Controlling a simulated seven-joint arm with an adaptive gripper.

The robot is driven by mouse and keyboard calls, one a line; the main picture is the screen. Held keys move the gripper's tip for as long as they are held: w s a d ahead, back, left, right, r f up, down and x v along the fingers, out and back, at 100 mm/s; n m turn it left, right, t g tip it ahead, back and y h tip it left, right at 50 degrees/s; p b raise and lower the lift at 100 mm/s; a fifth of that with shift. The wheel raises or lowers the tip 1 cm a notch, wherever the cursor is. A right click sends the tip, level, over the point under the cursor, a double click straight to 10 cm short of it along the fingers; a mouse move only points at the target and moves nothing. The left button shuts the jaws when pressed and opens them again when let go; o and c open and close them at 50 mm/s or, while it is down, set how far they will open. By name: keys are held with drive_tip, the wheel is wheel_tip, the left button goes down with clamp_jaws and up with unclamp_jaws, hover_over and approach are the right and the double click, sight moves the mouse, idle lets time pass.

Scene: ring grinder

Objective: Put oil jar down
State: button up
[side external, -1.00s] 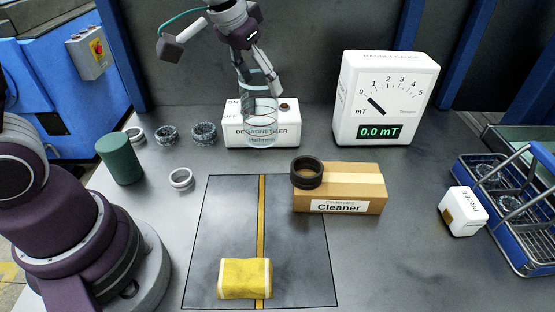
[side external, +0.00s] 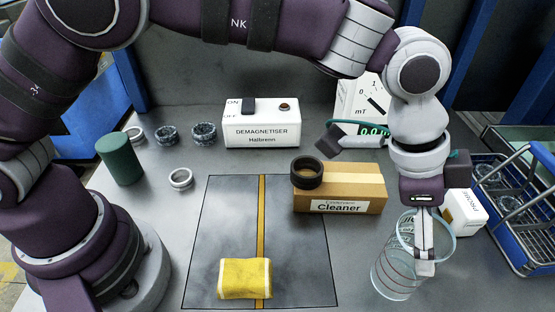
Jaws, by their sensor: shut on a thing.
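The oil jar (side external: 390,277) is a clear glass jar at the right front of the table, tilted, with its rim up to the right. My gripper (side external: 425,262) is shut on the jar at its wall, pointing down, with a finger across the glass. Whether the jar's base touches the table cannot be told from this view.
The white probe block (side external: 464,218) and blue wire basket (side external: 510,240) are close to the right. The cardboard Cleaner box (side external: 365,190) with a dark ring (side external: 307,173) stands left. The demagnetiser (side external: 261,124) is at the back. A yellow cloth (side external: 245,278) lies on the marked mat (side external: 210,225). Table between mat and jar is clear.

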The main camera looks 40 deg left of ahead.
drive_tip(key=shift+f, duration=2)
drive_tip(key=shift+f, duration=0.2)
drive_tip(key=o, duration=1.2)
drive_tip(key=shift+o, duration=0.2)
drive_tip(key=shift+r, duration=0.1)
